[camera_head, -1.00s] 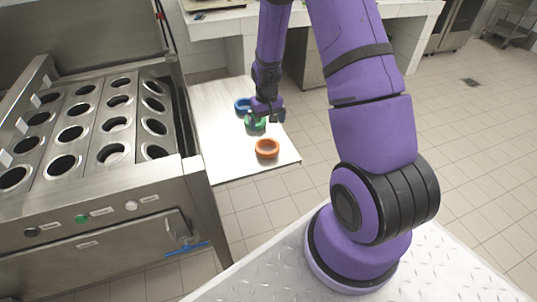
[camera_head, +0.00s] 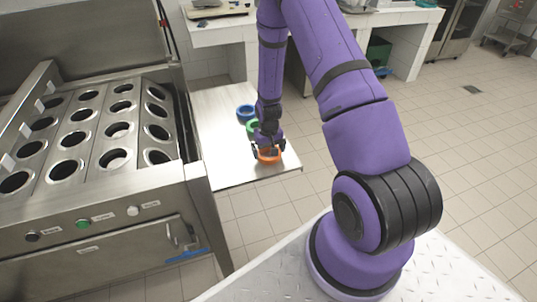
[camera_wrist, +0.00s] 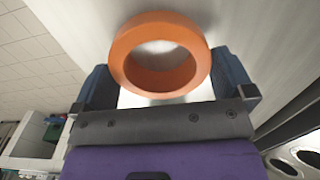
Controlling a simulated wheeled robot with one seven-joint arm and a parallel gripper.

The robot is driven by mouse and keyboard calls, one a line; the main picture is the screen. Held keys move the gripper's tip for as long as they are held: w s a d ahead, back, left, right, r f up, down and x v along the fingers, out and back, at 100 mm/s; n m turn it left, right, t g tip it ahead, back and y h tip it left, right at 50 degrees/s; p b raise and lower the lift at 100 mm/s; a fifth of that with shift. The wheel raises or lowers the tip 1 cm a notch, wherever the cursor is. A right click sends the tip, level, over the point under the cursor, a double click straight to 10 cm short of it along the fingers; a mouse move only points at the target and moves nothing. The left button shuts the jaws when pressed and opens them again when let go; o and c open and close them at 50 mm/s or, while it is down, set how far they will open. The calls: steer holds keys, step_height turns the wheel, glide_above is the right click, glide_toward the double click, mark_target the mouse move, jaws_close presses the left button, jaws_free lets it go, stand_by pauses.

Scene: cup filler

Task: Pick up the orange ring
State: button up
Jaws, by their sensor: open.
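The orange ring (camera_head: 268,157) lies on the steel side shelf (camera_head: 226,172), near its front edge. In the wrist view the orange ring (camera_wrist: 122,46) fills the upper middle. My gripper (camera_head: 268,150) is over the ring in the head view and hides part of it. In the wrist view my gripper (camera_wrist: 165,85) is open, with one dark finger on each side of the ring's near part. I cannot tell whether the fingers touch it.
A blue ring (camera_head: 245,111) and a green ring (camera_head: 251,126) lie behind the orange one on the shelf. The cup filler (camera_head: 100,205) with its rows of round holes stands at the left. Tiled floor (camera_head: 330,170) is clear to the right.

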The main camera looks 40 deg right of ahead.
steer(key=shift+f, duration=0.55)
steer(key=c, duration=0.6)
steer(key=shift+r, duration=0.15)
